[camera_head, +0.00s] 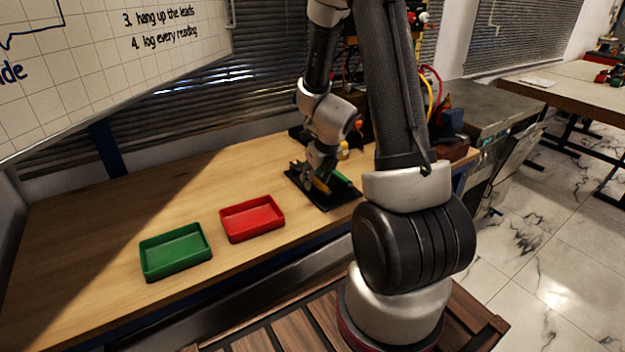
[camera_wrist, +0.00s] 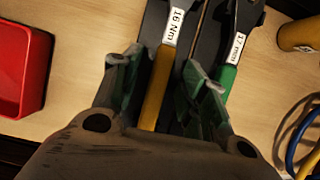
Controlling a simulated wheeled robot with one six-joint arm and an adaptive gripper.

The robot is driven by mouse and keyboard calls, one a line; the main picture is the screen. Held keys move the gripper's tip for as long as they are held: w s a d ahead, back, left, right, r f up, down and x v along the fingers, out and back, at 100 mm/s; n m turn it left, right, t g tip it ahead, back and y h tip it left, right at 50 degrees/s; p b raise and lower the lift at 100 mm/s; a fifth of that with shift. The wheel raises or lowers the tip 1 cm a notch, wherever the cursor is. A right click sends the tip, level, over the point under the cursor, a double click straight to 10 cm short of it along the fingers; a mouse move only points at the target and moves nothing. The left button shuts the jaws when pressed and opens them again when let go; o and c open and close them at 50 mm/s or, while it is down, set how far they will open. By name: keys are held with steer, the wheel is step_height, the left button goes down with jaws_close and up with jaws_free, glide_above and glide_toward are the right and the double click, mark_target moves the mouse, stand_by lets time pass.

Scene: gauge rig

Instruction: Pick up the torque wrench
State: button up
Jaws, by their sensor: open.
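A tool with a yellow handle (camera_wrist: 157,85) and a label reading "16 Nm" lies on a black mat (camera_head: 325,201). A second tool with a green handle (camera_wrist: 229,77) lies beside it on the right, with a label that seems to read "17 mm". My gripper (camera_wrist: 160,68) is open over the yellow handle, one finger on each side of it. The right finger is between the two tools and overlaps the green one in the wrist view. I cannot tell if either finger touches. In the head view my gripper (camera_head: 310,179) is low over the mat.
A red tray (camera_head: 252,220) and a green tray (camera_head: 176,252), both empty, sit left of the mat on the wooden bench (camera_head: 110,225). The wrist view shows a yellow-brown cylinder (camera_wrist: 300,36) and blue and yellow cables (camera_wrist: 292,140) at the right. The bench's left part is clear.

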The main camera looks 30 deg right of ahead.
mark_target(315, 178)
jaws_close()
stand_by(0.5)
step_height(315, 178, up, 11)
steer(key=shift+f, duration=0.2)
steer(key=c, duration=0.7)
jaws_free()
jaws_close()
